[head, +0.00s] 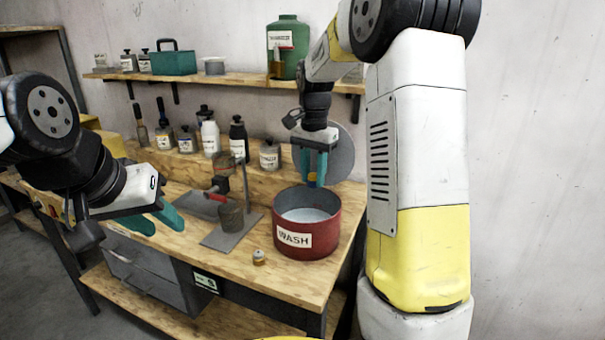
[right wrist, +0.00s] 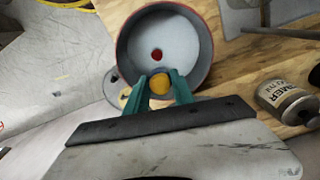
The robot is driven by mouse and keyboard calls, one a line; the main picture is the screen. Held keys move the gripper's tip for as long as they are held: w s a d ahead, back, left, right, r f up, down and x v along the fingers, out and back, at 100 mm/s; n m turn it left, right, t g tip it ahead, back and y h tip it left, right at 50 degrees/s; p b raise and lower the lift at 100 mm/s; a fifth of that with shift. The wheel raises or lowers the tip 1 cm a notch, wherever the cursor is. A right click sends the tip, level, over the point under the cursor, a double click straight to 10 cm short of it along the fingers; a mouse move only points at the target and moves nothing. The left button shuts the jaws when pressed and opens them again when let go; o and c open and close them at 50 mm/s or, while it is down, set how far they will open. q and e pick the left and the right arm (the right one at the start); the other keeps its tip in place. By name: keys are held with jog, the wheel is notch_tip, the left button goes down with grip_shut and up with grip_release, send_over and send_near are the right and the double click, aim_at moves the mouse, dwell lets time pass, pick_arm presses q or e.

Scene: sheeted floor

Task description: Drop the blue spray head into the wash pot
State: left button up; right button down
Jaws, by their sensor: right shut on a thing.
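The red wash pot (head: 305,240), labelled WASH, stands on the right end of the workbench with pale liquid in it. My right gripper (head: 313,178) is above the pot's back part, pointing down, shut on the blue spray head (head: 312,177). Only a small blue and yellow part of it shows between the teal fingers. In the right wrist view an orange-yellow round end (right wrist: 160,84) shows between the fingertips, against the near rim of the pot (right wrist: 121,50). My left gripper (head: 155,221) is open and empty over the bench's left part.
A small red round thing (right wrist: 156,55) shows inside the pot's outline. Bottles (head: 238,140) and a tin (head: 269,155) line the back ledge.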

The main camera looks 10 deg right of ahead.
jog(key=shift+f, duration=2.75)
jog(key=c, duration=1)
grip_release()
jog(key=shift+s, duration=0.1)
jog(key=shift+r, duration=3.9)
jog(key=s+r+n+t, duration=0.1)
jog(key=s+n+t, duration=0.1)
jog(key=s, duration=0.6)
jog(key=s+a+r+n+t+y, duration=0.1)
jog(key=s+n, duration=0.3)
jog(key=s, duration=0.4)
jog(key=s+a+r+n+t+y, duration=0.1)
jog(key=s+r+n+t, duration=0.1)
jog(key=s, duration=0.6)
jog(key=shift+n+t, duration=0.6)
jog(key=shift+n, duration=0.1)
